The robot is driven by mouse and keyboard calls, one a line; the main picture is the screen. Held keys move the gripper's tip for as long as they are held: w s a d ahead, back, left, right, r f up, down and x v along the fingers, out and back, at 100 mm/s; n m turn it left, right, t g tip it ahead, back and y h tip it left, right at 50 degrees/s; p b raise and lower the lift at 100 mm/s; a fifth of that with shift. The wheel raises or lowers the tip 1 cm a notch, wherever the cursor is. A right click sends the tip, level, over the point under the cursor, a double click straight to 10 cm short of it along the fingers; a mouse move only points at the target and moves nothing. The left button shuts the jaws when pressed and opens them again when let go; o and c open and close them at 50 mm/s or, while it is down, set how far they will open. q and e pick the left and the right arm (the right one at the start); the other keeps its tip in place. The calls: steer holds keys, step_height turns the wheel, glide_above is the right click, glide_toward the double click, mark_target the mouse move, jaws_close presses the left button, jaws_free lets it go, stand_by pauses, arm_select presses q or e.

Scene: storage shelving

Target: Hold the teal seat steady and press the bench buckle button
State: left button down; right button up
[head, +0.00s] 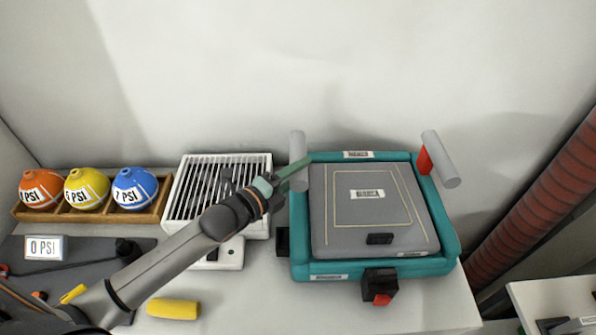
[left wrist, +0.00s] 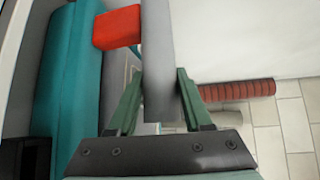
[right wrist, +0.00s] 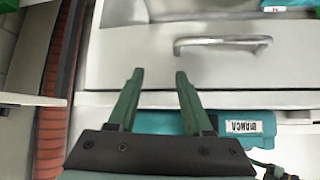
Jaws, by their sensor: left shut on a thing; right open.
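The teal seat (head: 445,235) lies on the white bench top in the head view, with a grey cushion (head: 335,215) inside its rim. Grey round handles stand at its back left (head: 298,145) and back right (head: 440,160). A black buckle (head: 380,277) with a red button (head: 382,299) sits at the front edge. My left gripper (head: 300,172) is shut on the back-left handle, and the left wrist view (left wrist: 160,72) shows the grey bar between its fingers. My right gripper (right wrist: 160,72) is open and empty in the right wrist view; it is outside the head view.
A white slatted box (head: 265,225) stands left of the seat. Orange, yellow and blue PSI balls (head: 135,188) sit in a wooden rack (head: 62,217). A yellow block (head: 173,309) lies in front. A ribbed red hose (head: 530,205) runs at right. The right wrist view shows a drawer handle (right wrist: 222,42).

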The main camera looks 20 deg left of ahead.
steer(key=shift+c, duration=0.2)
steer(key=c, duration=0.5)
steer(key=shift+w+d+r, duration=0.1)
steer(key=shift+c, duration=0.5)
steer(key=r+n, duration=0.1)
steer(key=w+r+n, duration=0.1)
steer(key=w+d+r+n, duration=0.1)
steer(key=shift+w+r+g+y, duration=0.2)
steer(key=shift+g+y, duration=0.2)
jaws_close()
steer(key=s+a+r+n+g+y, duration=0.1)
steer(key=s+r+n+g, duration=0.1)
steer(key=r+n, duration=0.4)
steer(key=s+a+r+n+g+y, duration=0.1)
steer(key=a+r+n+g+y, duration=0.1)
steer(key=r+n, duration=0.5)
steer(key=shift+s+r+n+g, duration=0.25)
steer(key=shift+s+n+g, duration=0.2)
steer(key=shift+n, duration=1.15)
